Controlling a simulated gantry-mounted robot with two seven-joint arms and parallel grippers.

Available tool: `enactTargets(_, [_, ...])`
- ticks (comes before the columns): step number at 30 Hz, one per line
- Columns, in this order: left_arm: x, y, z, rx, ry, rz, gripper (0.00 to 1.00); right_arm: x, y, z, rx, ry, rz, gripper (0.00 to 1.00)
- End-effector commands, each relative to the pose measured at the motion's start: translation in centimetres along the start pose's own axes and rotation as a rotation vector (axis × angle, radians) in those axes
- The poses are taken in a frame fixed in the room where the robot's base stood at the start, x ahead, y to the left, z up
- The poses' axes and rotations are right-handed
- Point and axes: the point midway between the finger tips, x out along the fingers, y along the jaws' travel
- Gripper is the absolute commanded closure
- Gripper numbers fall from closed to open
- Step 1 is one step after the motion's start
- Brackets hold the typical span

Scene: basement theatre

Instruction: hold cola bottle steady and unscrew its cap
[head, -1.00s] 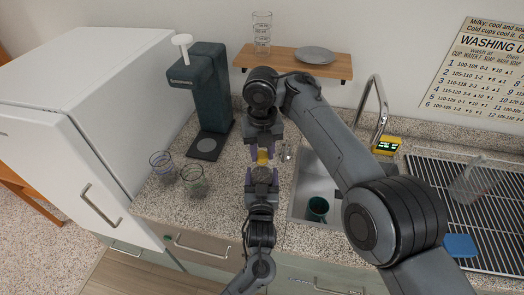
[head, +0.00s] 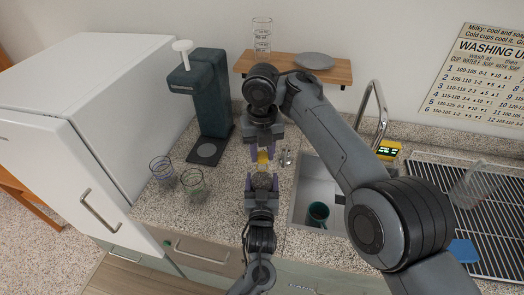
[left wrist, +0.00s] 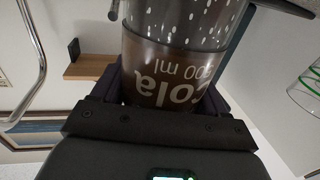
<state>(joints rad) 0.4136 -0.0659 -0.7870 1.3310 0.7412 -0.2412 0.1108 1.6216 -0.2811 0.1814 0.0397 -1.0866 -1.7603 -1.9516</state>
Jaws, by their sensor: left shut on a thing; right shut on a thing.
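The cola bottle (left wrist: 172,80) fills the middle of the left wrist view, its dark label reading "cola" upside down in that picture. My left gripper (left wrist: 168,92) is shut around its body, one finger on each side. In the head view the left gripper (head: 262,179) is below the right one, and the bottle is mostly hidden between them. Whether the cap is still seated on the neck cannot be told.
Two glasses (head: 192,182) stand on the counter to the left, before a dark drink machine (head: 207,100). Small clear items (head: 287,158) stand just right of the grippers. The sink (head: 308,190) holds a green mug (head: 318,213). A wooden shelf (head: 340,70) is behind.

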Motion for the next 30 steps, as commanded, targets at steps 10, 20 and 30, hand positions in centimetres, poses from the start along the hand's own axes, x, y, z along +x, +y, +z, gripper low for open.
enactTargets(10, [0.0,0.0,0.1,0.000,-0.001,0.000,1.00,-3.2,0.0,0.0,-0.001,-0.003,0.001,1.00])
enactTargets(20, [0.0,0.0,0.1,0.000,-0.001,0.000,1.00,-3.9,0.0,0.0,0.000,-0.001,0.000,1.00])
enactTargets(30, [0.0,0.0,0.0,0.000,-0.001,0.000,0.00,-3.9,0.0,0.0,0.000,-0.001,0.000,1.00])
